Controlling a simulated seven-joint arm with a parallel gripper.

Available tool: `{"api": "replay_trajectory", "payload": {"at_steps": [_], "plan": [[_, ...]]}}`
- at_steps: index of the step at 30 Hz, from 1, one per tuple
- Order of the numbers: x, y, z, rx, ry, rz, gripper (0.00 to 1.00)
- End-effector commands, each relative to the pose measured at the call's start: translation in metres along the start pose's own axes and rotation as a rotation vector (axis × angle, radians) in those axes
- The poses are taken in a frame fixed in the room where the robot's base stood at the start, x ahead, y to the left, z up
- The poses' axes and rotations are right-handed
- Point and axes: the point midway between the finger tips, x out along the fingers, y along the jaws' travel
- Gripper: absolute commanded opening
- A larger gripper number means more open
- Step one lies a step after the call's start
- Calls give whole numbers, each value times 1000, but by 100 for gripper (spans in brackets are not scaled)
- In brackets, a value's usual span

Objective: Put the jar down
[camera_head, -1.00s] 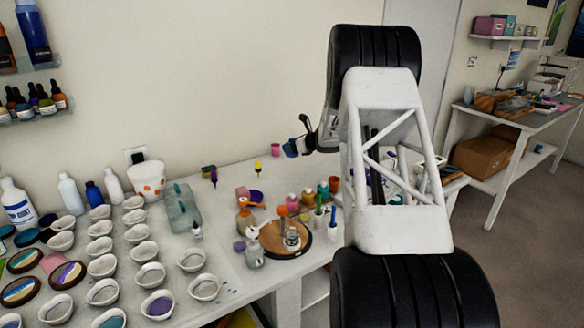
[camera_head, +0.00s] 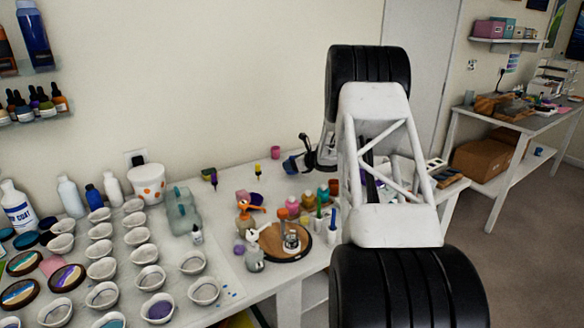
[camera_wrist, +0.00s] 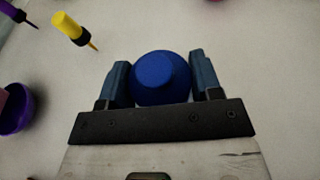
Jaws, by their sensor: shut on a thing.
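My gripper (camera_wrist: 160,85) is shut on a round blue jar (camera_wrist: 161,75), with one finger on each side of it. In the wrist view I see the jar from above, over a pale work surface. In the head view my gripper (camera_head: 296,163) is low over the back part of the white table (camera_head: 222,165). The jar there is small and dark, and mostly merged with the fingers. I cannot tell whether its base touches the table.
A pink cup (camera_head: 275,152) stands behind the gripper. Several coloured bottles and a round wooden board (camera_head: 287,251) are nearer. The surface around the jar looks clear.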

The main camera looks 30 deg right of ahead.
Motion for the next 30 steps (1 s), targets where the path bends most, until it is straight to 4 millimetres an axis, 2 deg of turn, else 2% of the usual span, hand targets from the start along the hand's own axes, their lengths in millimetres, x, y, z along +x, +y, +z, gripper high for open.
{"api": "replay_trajectory", "payload": {"at_steps": [5,19,20,21,24,30], "plan": [[5,0,-12,-2,0,0,21],[7,0,-16,-1,0,0,21],[7,0,-16,-1,0,0,63],[7,0,-16,-1,0,0,69],[7,0,-16,-1,0,0,84],[7,0,-16,-1,0,0,84]]}}
